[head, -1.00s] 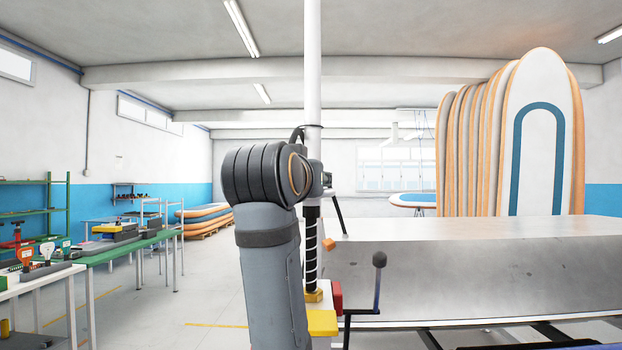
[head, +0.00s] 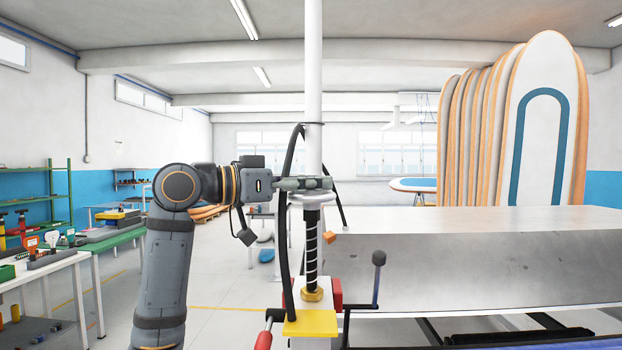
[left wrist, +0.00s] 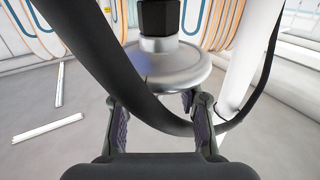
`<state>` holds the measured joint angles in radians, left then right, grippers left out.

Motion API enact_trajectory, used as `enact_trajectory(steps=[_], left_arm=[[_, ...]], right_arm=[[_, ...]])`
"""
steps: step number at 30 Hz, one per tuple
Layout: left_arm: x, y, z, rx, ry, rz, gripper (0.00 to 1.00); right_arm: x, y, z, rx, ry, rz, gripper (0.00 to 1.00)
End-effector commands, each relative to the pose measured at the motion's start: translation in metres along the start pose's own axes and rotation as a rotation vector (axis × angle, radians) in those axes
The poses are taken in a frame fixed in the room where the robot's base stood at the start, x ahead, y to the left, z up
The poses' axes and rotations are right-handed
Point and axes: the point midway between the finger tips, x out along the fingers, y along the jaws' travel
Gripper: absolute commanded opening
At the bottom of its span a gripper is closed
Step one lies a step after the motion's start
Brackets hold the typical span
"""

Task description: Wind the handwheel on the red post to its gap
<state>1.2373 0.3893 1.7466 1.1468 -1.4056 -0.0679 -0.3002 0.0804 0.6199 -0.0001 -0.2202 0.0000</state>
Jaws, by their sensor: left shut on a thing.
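The handwheel (head: 311,198) is a silver disc on top of a dark upright screw (head: 311,240), beside a white pole. In the left wrist view the disc (left wrist: 170,72) fills the upper middle, with a dark piece at its hub. My left gripper (head: 318,184) comes in level from the left and is shut on the handwheel; its fingers (left wrist: 160,118) reach the near rim. A red block (head: 336,292) sits low by the screw, above a yellow plate (head: 310,323). I cannot make out a gap mark. My right gripper is not in view.
A black hose (head: 285,245) loops down beside the screw and crosses the wrist view. A black-knobbed crank (head: 378,275) stands right of the post, before a large metal table (head: 450,255). Boards (head: 545,120) stand behind it. Benches with tools (head: 40,275) are at left.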

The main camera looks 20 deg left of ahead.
Motion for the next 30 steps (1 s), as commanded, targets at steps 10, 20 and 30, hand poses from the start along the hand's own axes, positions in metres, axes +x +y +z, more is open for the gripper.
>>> enact_trajectory(steps=[10, 20, 30], left_arm=[[0.000, -0.001, -0.008, 0.001, 0.011, 0.241, 0.04], [0.000, -0.001, -0.006, 0.004, 0.012, 0.351, 0.04], [0.000, -0.001, -0.005, 0.005, 0.012, 0.369, 0.04]], right_arm=[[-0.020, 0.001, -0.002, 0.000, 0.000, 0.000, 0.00], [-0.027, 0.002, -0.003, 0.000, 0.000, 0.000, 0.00], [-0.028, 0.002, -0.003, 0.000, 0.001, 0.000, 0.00]])
